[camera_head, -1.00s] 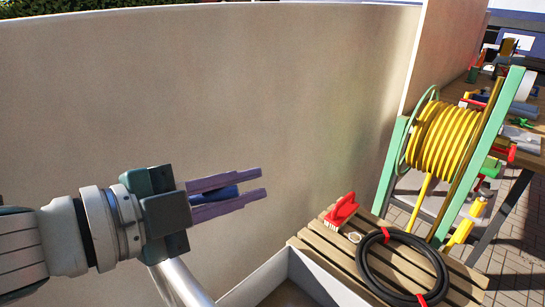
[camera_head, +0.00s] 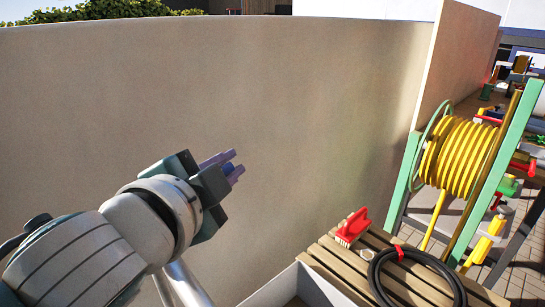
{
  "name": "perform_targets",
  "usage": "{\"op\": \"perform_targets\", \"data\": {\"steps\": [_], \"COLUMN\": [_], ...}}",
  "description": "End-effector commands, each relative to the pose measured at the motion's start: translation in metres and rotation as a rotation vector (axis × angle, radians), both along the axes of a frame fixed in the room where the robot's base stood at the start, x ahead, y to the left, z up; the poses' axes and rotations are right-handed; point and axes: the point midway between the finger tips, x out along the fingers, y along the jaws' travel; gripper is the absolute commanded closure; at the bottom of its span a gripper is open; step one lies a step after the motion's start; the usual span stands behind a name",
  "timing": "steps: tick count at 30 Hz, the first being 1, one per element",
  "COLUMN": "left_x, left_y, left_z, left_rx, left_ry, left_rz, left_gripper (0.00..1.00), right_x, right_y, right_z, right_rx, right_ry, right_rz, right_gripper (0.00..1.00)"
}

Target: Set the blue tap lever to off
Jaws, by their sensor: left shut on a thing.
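My left gripper (camera_head: 237,163) comes in from the lower left and points up and to the right, in front of the beige wall. Its purple fingers are shut on a small blue piece, which looks like the blue tap lever (camera_head: 228,168). Only a little of the lever shows between the fingers. The tap body and the lever's angle to it are hidden behind my gripper and wrist. A silver pipe (camera_head: 187,285) runs below my wrist. My right gripper is not in view.
A beige wall (camera_head: 270,90) fills the back. At lower right a slatted wooden bench (camera_head: 345,262) holds a red brush (camera_head: 353,227) and a coiled black hose (camera_head: 443,264). A yellow hose reel (camera_head: 462,158) stands behind it. A grey-white basin (camera_head: 277,290) is at the bottom.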

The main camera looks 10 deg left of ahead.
Motion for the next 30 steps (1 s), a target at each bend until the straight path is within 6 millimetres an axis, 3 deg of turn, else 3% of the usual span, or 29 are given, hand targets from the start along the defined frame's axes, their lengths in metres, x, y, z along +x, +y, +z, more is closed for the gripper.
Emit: {"op": "perform_targets", "data": {"steps": [13,14,21,30], "left_x": [0.0006,0.0006,0.0006,-0.0009], "left_y": [0.0015,0.0015,0.0011,0.0010], "left_z": [-0.0009,-0.0009,-0.0003,0.0001], "left_rx": [0.001,0.001,0.000,0.000], "left_ry": [0.003,0.003,0.001,0.000], "left_rz": [0.012,0.012,0.010,0.010], "left_gripper": [1.00,0.83,0.56,0.54], "right_x": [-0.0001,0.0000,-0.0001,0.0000], "right_y": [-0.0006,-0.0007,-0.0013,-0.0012], "right_z": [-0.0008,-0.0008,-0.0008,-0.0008], "right_rx": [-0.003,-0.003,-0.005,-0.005], "right_ry": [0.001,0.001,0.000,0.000], "right_rz": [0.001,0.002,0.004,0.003], "right_gripper": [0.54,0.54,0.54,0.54]}}
